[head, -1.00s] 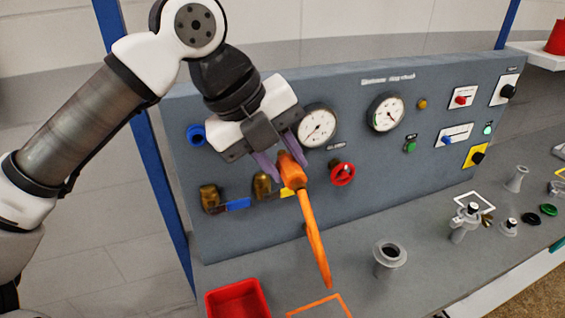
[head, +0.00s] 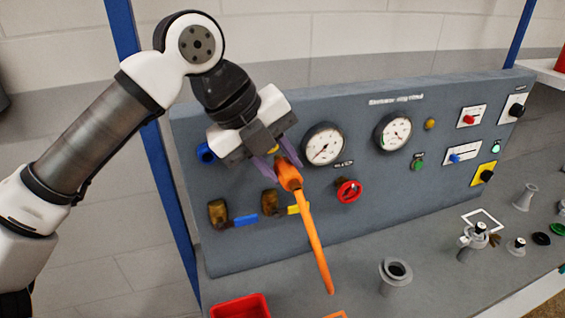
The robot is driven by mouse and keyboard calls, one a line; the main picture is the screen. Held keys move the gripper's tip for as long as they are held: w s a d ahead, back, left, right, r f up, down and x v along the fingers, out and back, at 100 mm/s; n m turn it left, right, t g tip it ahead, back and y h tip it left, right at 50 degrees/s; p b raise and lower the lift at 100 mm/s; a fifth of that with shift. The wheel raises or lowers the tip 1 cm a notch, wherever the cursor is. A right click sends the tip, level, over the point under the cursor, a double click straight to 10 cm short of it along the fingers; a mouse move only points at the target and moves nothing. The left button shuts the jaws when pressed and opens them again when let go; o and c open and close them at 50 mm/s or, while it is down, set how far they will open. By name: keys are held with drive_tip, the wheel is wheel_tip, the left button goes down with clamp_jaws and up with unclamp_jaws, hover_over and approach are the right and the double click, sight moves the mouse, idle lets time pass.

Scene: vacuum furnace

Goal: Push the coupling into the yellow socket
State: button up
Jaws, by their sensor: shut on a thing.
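The coupling (head: 288,175) is orange, with an orange hose trailing down and right from it. My gripper (head: 284,158) is shut on it, its purple fingers at the coupling's upper end, in front of the left part of the grey panel. A small yellow patch (head: 273,148) shows between the fingers; it may be part of the yellow socket, which is otherwise hidden behind my gripper. I cannot tell whether the coupling touches it. A blue socket (head: 205,152) sits on the panel left of my gripper.
Below are brass valves with a blue handle (head: 245,221) and a yellow handle (head: 297,209). A red handwheel (head: 348,191) and two gauges (head: 323,145) are to the right. A red bin (head: 240,307) and a grey flanged fitting (head: 396,273) stand on the bench.

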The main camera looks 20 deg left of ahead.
sight(277, 156)
drive_tip(key=shift+w+a+p, duration=0.3)
drive_tip(key=shift+w+a, duration=0.2)
drive_tip(key=shift+w, duration=0.2)
drive_tip(key=shift+w+a+p, duration=0.25)
drive_tip(key=shift+w+a, duration=0.2)
drive_tip(key=shift+w, duration=0.25)
drive_tip(key=shift+w+a, duration=0.25)
drive_tip(key=shift+w, duration=0.1)
drive_tip(key=shift+w+a, duration=0.5)
drive_tip(key=shift+w, duration=0.2)
idle(0.6)
drive_tip(key=o, duration=1.1)
drive_tip(key=b+v, duration=0.3)
drive_tip(key=v, duration=1)
drive_tip(key=shift+r, duration=0.4)
drive_tip(key=shift+s+a, duration=0.1)
drive_tip(key=shift+a, duration=0.05)
